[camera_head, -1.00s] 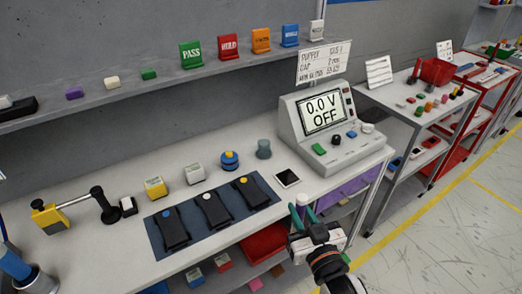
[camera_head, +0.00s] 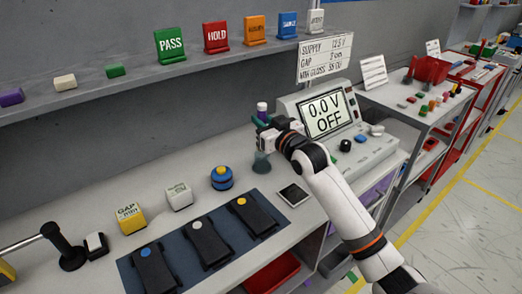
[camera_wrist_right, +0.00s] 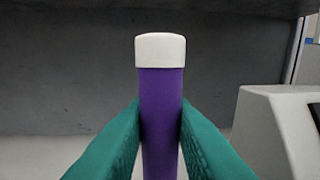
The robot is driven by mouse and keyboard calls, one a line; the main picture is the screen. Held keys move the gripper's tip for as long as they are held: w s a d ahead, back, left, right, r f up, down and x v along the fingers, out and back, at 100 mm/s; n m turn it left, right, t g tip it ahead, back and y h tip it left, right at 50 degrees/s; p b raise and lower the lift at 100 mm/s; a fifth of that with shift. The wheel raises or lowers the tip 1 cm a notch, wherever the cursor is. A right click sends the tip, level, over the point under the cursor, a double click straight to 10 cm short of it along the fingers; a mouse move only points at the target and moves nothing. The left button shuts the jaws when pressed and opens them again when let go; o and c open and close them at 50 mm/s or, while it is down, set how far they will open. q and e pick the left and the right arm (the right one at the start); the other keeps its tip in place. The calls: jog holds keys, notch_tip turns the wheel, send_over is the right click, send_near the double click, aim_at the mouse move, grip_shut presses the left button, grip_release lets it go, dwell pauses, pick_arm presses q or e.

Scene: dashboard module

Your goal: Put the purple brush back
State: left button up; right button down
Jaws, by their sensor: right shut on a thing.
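The purple brush (camera_wrist_right: 161,115) stands upright between the green fingers of my right gripper (camera_wrist_right: 160,135), its white end up. In the head view the brush (camera_head: 262,112) and my right gripper (camera_head: 262,124) are at the back of the bench, left of the meter. My right gripper is shut on the brush. A grey-green cup (camera_head: 262,163) shows just below the gripper in the head view. The brush's lower end is hidden, and I cannot tell whether it is inside the cup. My left gripper is not in view.
The meter (camera_head: 345,143) reading 0.0 V OFF stands close right of the gripper. A blue mat (camera_head: 180,262) with three black devices lies in front. A blue round piece (camera_head: 221,178) and small blocks stand left of the cup. A shelf (camera_head: 130,88) runs behind.

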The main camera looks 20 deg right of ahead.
notch_tip(320, 180, down, 2)
notch_tip(320, 180, down, 4)
jog(key=shift+f, duration=0.2)
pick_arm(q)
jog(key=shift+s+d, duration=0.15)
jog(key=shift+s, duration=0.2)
pick_arm(e)
jog(key=shift+f, duration=0.15)
jog(key=c, duration=1.3)
grip_release()
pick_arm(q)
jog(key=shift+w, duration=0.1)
pick_arm(e)
jog(key=shift+o, duration=0.2)
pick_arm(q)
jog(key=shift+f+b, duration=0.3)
pick_arm(e)
jog(key=v, duration=1.2)
